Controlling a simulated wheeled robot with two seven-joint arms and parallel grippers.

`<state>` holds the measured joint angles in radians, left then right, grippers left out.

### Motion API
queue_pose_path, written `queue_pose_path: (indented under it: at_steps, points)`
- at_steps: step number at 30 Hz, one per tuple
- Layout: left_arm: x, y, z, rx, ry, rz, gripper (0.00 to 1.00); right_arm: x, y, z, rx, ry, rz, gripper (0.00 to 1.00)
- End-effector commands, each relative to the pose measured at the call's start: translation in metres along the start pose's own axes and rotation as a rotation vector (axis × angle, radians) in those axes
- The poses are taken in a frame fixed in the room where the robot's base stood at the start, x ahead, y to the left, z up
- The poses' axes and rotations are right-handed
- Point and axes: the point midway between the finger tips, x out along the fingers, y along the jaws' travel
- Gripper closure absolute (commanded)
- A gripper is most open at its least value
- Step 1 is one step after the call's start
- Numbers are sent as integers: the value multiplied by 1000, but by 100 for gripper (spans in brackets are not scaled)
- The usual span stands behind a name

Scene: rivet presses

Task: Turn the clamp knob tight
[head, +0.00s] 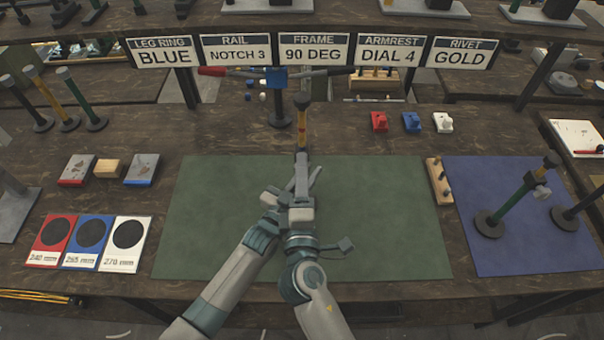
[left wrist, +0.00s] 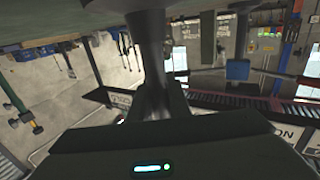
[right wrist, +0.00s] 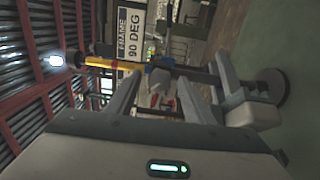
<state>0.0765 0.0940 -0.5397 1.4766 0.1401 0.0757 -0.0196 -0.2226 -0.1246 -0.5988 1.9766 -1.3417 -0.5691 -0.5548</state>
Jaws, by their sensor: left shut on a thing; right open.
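An upright leg (head: 301,122) with a yellow section and black top stands at the far middle of the green mat. In the right wrist view it lies sideways (right wrist: 105,63), with its round dark base (right wrist: 272,86) at right. A small blue-grey clamp knob (right wrist: 160,76) sits on its collar. My left gripper (head: 276,194) is shut on the leg's dark lower tube (left wrist: 150,35), low near the base. My right gripper (head: 306,172) is open, its fingertips (right wrist: 158,90) around or just short of the knob; contact is unclear. The head view hides the knob behind my grippers.
The green mat (head: 210,220) is clear beside my arms. A wooden peg block (head: 438,181) stands at its right edge. A blue mat (head: 510,250) holds another leg (head: 515,205). A handlebar-like rail (head: 330,72) stands behind the yellow leg. Signs hang above.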

Motion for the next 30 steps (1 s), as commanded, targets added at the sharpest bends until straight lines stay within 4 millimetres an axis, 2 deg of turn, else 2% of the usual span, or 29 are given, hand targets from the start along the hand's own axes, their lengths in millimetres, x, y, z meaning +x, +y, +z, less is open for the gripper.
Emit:
queue_pose_path:
  at_steps: [8,22,30]
  points:
    - [0,0,2,0,-3,0,100,-10,-1,0,-1,1,-1,53]
    - [0,0,1,0,-3,0,100,-67,-1,0,1,1,-1,53]
    - [0,0,1,0,-2,1,100,-75,0,0,0,0,0,53]
